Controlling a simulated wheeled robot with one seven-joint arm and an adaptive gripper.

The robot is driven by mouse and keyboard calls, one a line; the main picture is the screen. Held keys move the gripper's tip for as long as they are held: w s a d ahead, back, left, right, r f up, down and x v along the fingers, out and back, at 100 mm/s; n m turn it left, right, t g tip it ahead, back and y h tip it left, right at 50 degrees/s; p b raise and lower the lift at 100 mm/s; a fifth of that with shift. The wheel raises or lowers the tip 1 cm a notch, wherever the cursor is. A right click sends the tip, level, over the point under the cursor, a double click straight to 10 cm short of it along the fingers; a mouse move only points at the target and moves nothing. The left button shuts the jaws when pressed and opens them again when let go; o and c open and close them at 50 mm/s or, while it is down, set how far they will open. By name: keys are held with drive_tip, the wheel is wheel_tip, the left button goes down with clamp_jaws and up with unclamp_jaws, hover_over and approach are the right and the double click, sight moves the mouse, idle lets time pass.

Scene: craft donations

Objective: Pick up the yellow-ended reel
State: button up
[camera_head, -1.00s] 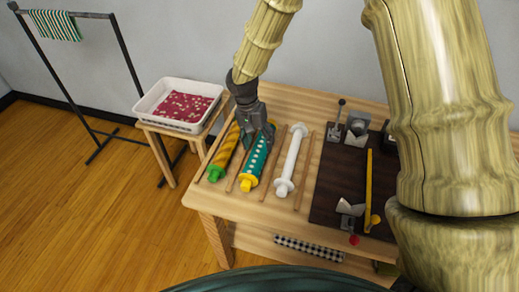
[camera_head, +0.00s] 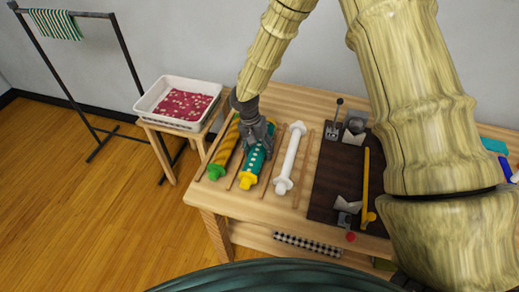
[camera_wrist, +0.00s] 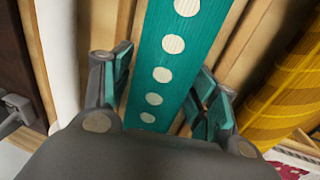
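The yellow-ended reel (camera_head: 253,165) is wrapped in teal cloth with white dots. It lies on the wooden table, its near yellow end facing the front edge, and its far end is hidden behind my gripper. My gripper (camera_head: 262,143) is over the far part of this reel. In the wrist view the teal reel (camera_wrist: 175,60) runs between the two fingers of my gripper (camera_wrist: 163,75). The fingers are spread, one on each side, with a gap showing. The gripper appears open and empty.
A yellow reel with a green end (camera_head: 224,153) lies close on the left, and a white reel (camera_head: 290,157) on the right. Thin wooden strips (camera_head: 304,169) separate them. A dark board (camera_head: 329,181) with tools lies further right. A white basket (camera_head: 179,122) stands left.

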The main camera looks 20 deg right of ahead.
sight(259, 145)
drive_tip(key=shift+s+r, duration=0.1)
drive_tip(key=shift+c, duration=1.3)
drive_tip(key=c, duration=0.7)
drive_tip(key=shift+r+b, duration=1.2)
drive_tip(key=shift+r, duration=3.8)
